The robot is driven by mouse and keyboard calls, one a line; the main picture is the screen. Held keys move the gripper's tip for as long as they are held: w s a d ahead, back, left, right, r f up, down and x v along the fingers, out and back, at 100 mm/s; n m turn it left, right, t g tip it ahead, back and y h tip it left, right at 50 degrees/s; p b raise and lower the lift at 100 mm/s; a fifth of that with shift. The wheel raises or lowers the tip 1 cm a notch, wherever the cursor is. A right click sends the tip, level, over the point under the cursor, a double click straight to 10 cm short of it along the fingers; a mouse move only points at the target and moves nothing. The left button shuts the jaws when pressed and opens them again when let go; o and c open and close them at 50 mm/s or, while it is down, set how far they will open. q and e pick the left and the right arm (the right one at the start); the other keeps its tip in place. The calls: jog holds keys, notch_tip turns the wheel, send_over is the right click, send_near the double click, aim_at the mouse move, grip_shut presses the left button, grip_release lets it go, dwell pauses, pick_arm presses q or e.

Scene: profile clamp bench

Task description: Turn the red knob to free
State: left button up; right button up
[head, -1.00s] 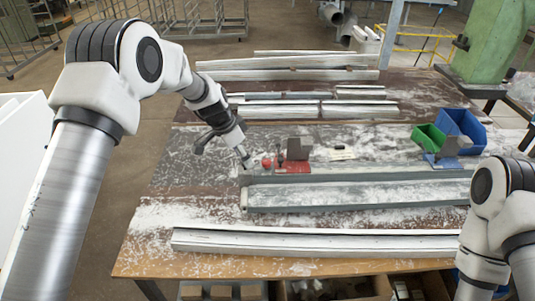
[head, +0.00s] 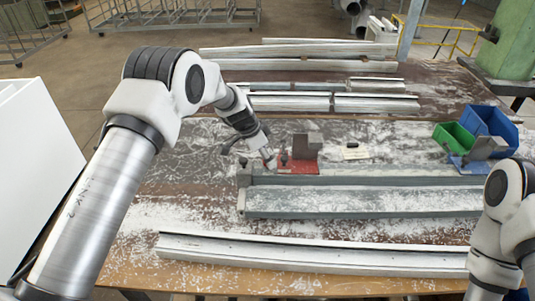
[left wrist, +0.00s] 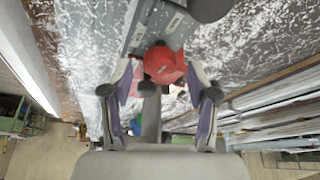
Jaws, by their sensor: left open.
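The red knob (left wrist: 163,64) is round and shows in the left wrist view between the fingertips of my left gripper (left wrist: 161,82). The fingers are spread on both sides of it, and I cannot tell whether they touch it. In the head view my left gripper (head: 266,160) points down at the left end of the red clamp base (head: 298,168) and hides the knob. A dark upright plate (head: 308,146) stands on that base. The knob's setting cannot be read. My right gripper is outside the view; only part of that arm shows at lower right.
A long grey channel (head: 360,203) runs along the bench in front of the clamp. A pale profile (head: 310,254) lies near the front edge. A green bin (head: 453,139) and a blue bin (head: 489,126) stand at right. More profiles (head: 300,67) lie at the back.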

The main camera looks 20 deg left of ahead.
pick_arm(q)
jog(key=shift+f, duration=0.4)
jog(key=shift+w+d, duration=0.1)
jog(key=c, duration=1.1)
jog(key=shift+c, duration=0.2)
